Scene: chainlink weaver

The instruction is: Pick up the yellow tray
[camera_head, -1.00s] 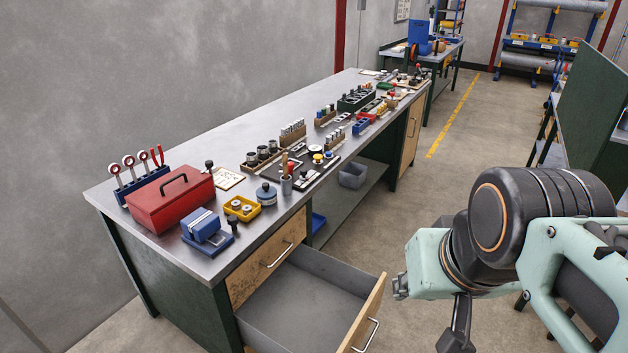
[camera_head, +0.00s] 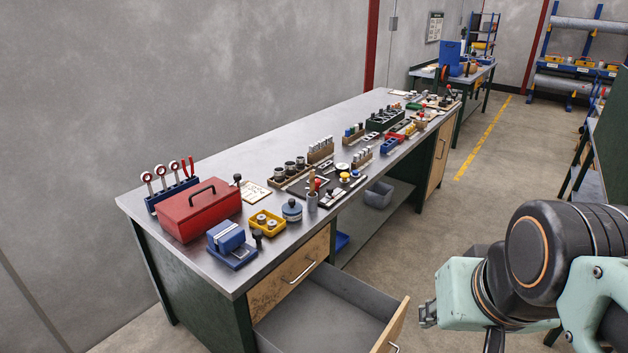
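The yellow tray (camera_head: 266,222) is a small open tray near the front edge of the metal-topped workbench (camera_head: 222,150). It holds small round metal parts. It sits between the red toolbox (camera_head: 199,209) and a round blue-lidded pot (camera_head: 292,210). My arm is at the lower right, out over the floor and well apart from the tray. A dark part that may belong to my gripper (camera_head: 494,341) shows at the bottom edge and is cut off. Its fingertips are hidden, so I cannot tell whether it is open or shut.
A blue block-like fixture (camera_head: 231,244) and a dark knob-topped post (camera_head: 257,238) stand close to the tray. A drawer (camera_head: 332,315) is pulled out below the bench front. Several small parts and racks cover the bench farther back. Open floor (camera_head: 440,225) lies right of the bench.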

